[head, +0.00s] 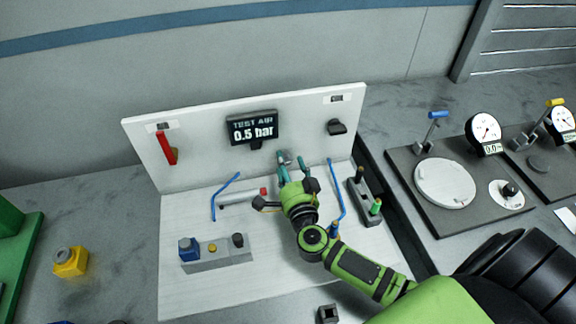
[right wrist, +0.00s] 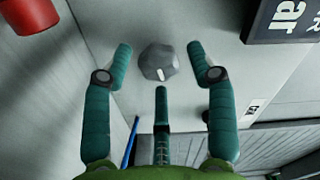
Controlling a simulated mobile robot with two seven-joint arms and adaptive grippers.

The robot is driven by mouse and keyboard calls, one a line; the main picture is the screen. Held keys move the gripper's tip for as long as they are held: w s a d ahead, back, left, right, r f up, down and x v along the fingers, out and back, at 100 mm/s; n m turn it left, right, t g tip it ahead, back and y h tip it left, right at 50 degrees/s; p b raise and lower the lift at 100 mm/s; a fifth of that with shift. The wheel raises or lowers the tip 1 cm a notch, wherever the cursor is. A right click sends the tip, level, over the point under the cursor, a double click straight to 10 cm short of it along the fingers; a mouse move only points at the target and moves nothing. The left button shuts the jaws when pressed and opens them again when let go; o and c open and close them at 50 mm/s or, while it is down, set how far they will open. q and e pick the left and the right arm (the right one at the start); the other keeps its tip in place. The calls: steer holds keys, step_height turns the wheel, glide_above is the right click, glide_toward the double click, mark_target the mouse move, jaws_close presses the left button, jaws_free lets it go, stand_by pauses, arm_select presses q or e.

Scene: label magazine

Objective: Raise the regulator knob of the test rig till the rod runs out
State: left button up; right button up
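The test rig is a white upright panel (head: 200,160) over a white base board, with a display (head: 253,129) reading "TEST AIR 0.5 bar". The grey faceted regulator knob (head: 283,159) is on the panel below and right of the display. In the right wrist view the knob (right wrist: 157,62) has a white mark and lies between my right gripper's spread fingers. My right gripper (head: 294,166) is open, with visible gaps beside the knob. A grey cylinder (head: 238,199) with a red end (head: 263,191) lies on the board, partly near my gripper. My left gripper is not in view.
A red lever (head: 166,148) and a dark fitting (head: 337,127) are on the panel. A block with buttons (head: 216,253), blue hoses (head: 222,196) and a valve block (head: 365,203) stand on the board. A yellow button box (head: 71,262) and gauge stations (head: 445,183) flank the rig.

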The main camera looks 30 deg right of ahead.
steer(key=c, duration=0.8)
steer(key=shift+m, duration=1.6)
steer(key=shift+c, duration=0.2)
steer(key=o, duration=1.2)
steer(key=shift+d, duration=0.1)
steer(key=shift+c, duration=0.2)
steer(key=shift+s, duration=0.1)
steer(key=v, duration=1.1)
steer(key=shift+s, duration=0.35)
